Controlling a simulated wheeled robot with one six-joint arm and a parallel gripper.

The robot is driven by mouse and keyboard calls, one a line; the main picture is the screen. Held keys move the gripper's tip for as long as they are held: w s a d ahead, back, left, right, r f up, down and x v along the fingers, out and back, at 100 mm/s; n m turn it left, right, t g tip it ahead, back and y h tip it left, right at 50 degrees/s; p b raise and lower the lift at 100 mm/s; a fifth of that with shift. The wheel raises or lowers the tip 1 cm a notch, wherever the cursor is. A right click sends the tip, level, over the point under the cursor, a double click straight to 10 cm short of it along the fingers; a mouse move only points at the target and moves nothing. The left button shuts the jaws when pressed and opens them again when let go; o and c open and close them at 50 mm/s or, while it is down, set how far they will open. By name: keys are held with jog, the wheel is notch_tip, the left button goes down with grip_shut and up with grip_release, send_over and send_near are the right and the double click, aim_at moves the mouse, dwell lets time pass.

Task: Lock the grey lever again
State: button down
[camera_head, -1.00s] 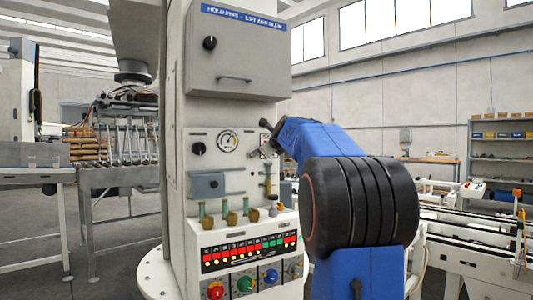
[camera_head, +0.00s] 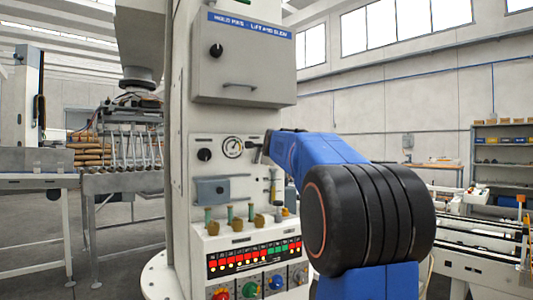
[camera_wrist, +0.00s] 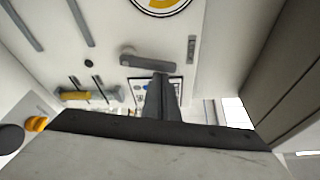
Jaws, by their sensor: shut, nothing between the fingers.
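The grey lever (camera_wrist: 148,59) shows in the wrist view as a short bar with a rounded left end, lying nearly level on the pale panel and sloping slightly down to the right. My gripper (camera_wrist: 162,80) is shut and empty. Its fingertips appear just below the lever's right end; I cannot tell whether they touch it. In the head view my arm's end reaches the panel right of the round gauge (camera_head: 232,147), and the fingers there are too small to make out.
The control column (camera_head: 240,115) has a grey box (camera_head: 243,60) above, a blue-grey latch block (camera_head: 211,191), several green-topped pegs and a row of coloured knobs below. In the wrist view a yellow-ended part (camera_wrist: 75,96) and an orange knob (camera_wrist: 36,124) lie left.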

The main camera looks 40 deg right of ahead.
jog(key=shift+w+a+r, duration=0.1)
jog(key=shift+a+r, duration=0.05)
jog(key=shift+a, duration=0.35)
jog(key=shift+a+r, duration=0.1)
jog(key=shift+a, duration=0.05)
dwell(0.3)
